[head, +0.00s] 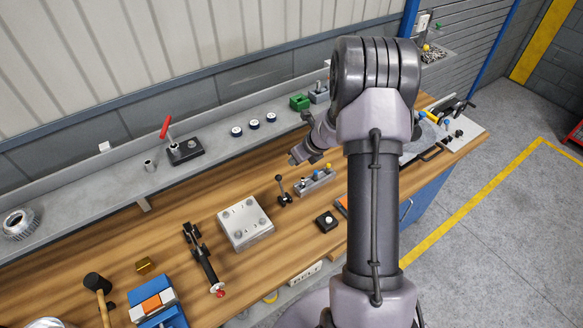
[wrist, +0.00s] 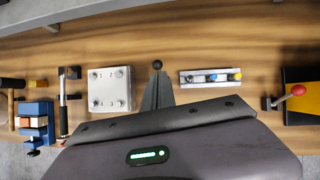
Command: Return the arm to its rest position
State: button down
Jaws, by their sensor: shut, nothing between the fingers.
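My arm rises in front of the bench in the head view, bent at a high elbow. My gripper (head: 294,159) hangs over the wooden bench (head: 165,225), partly hidden behind the arm. In the wrist view my gripper (wrist: 158,76) has its grey fingers closed together with nothing between them. A lever with a black ball knob (wrist: 157,64) shows just past the fingertips in that view. The same lever (head: 284,194) stands on the bench below the gripper in the head view. The gripper appears apart from it.
A numbered metal plate (head: 245,222) lies left of the lever, and a block with coloured knobs (head: 315,183) right of it. A black clamp (head: 203,258) and a blue vise (head: 157,302) are further left. A grey shelf (head: 85,210) runs behind.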

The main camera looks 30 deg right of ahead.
jog(key=shift+v, duration=0.85)
jog(key=shift+a+r, duration=0.1)
